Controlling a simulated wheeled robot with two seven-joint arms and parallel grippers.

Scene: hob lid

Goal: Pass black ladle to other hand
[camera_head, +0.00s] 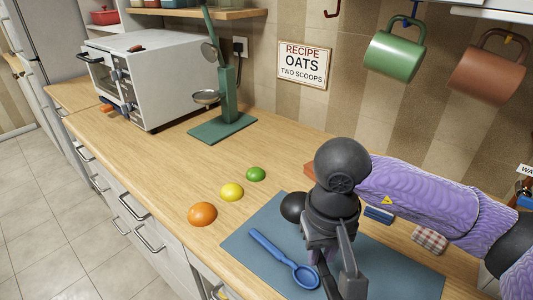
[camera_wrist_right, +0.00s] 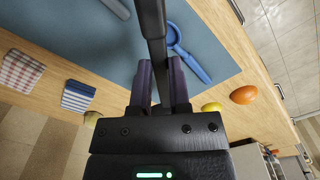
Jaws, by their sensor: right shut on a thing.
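My right gripper (camera_head: 338,262) is above the blue-grey mat in the head view, at the lower right. In the right wrist view its fingers (camera_wrist_right: 160,82) are shut on a dark bar, the handle of the black ladle (camera_wrist_right: 152,25), which runs out past the top edge. The ladle's bowl cannot be made out in either view. In the head view the gripper and the dark handle overlap and are hard to tell apart. My left gripper is in neither view.
A blue spoon (camera_head: 272,250) lies on the mat (camera_head: 250,222). Orange (camera_head: 202,214), yellow (camera_head: 232,192) and green (camera_head: 256,174) round things sit left of it. A green stand (camera_head: 228,100) with metal ladles and a white oven (camera_head: 150,75) are further back. Mugs (camera_head: 394,56) hang above.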

